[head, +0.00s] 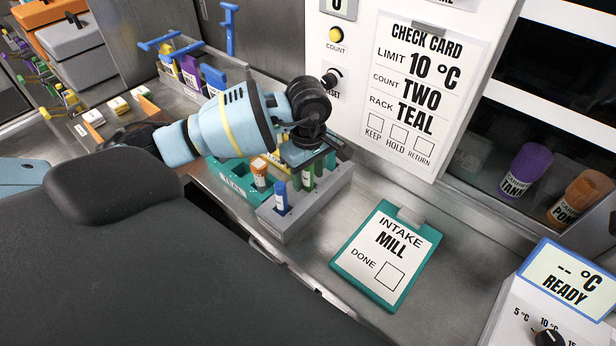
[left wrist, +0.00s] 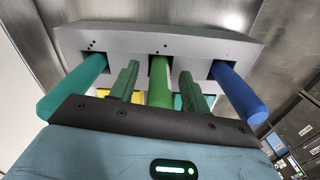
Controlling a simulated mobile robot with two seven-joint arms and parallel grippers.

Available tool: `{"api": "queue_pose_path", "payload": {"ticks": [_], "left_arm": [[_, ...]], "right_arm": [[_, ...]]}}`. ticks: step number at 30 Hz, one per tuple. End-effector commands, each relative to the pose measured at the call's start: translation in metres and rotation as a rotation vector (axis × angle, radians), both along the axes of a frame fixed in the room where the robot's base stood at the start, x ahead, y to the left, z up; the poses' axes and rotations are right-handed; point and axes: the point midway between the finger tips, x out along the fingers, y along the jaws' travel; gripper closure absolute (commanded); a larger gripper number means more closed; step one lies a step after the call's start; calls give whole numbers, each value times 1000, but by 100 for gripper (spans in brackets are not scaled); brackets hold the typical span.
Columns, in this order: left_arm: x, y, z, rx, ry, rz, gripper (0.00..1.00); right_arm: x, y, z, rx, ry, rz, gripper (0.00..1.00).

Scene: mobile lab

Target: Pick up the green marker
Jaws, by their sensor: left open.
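The green marker (head: 308,180) stands upright in the grey rack (head: 322,200) in the head view, partly hidden behind and below my left gripper (head: 306,158). In the left wrist view the green marker (left wrist: 160,80) lies between the two dark green fingers of my left gripper (left wrist: 157,88). A gap shows on each side of the marker, so the gripper is open around it and not closed on it. My right gripper is in neither view.
A blue marker (head: 281,196) stands in the same grey rack, near the green one. A teal rack (head: 230,180) with an orange-capped tube (head: 260,173) sits to the left. The teal intake clipboard (head: 384,258) lies to the right, with bare counter around it.

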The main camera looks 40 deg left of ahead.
Motion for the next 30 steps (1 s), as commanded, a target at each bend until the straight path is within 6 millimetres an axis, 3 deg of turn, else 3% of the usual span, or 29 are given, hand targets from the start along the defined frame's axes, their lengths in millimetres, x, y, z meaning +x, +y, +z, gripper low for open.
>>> {"api": "queue_pose_path", "payload": {"ticks": [2,12,22,30], "left_arm": [[0,0,0,0,0,0,56],[0,0,0,0,0,0,100],[1,0,7,-1,-2,0,100],[1,0,52,0,-3,-1,100]], "right_arm": [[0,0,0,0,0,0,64],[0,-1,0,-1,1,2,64],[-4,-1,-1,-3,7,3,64],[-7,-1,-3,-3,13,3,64]]}}
